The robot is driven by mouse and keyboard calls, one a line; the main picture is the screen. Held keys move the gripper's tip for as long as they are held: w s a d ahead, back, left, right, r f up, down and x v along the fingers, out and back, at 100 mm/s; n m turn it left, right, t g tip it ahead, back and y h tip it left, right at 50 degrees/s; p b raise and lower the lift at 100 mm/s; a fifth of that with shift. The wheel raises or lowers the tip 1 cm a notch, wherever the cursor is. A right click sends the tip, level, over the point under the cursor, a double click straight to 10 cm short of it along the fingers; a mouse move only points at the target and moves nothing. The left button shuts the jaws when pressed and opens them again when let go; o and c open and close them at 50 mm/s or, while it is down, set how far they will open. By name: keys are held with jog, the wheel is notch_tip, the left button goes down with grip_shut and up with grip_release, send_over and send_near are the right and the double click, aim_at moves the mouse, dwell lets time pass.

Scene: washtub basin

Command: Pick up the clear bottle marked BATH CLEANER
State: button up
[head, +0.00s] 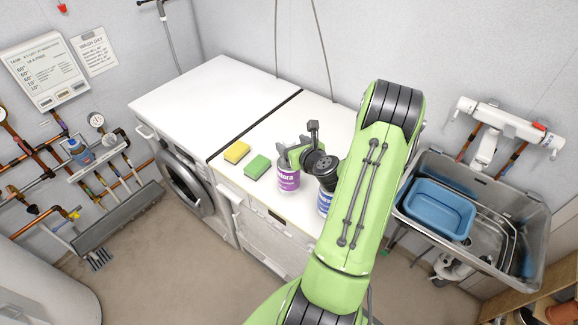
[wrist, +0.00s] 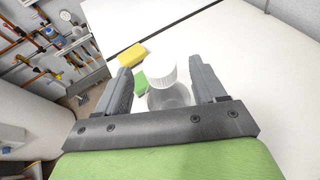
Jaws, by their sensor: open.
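In the wrist view, a clear-grey bottle (wrist: 170,97) with a white ribbed cap (wrist: 162,72) stands between the two fingers of my gripper (wrist: 160,70). No BATH CLEANER mark can be read on it. In the head view my gripper (head: 293,154) is open above the white worktop, beside a purple-labelled container (head: 289,180). I cannot tell whether that container is the same bottle. My arm and gripper hide much of that area.
A dark-topped, blue-labelled container (head: 325,201) stands right of the purple label, partly behind my arm. Yellow (head: 236,151) and green (head: 257,167) sponges lie to the left. The worktop (head: 205,95) farther back is clear. A sink with a blue basin (head: 440,208) is at right.

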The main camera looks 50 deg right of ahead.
aim_at(287, 140)
jog(key=p+x, duration=0.1)
jog(key=x, duration=0.4)
jog(key=shift+s, duration=0.15)
jog(key=shift+c, duration=1.3)
grip_shut()
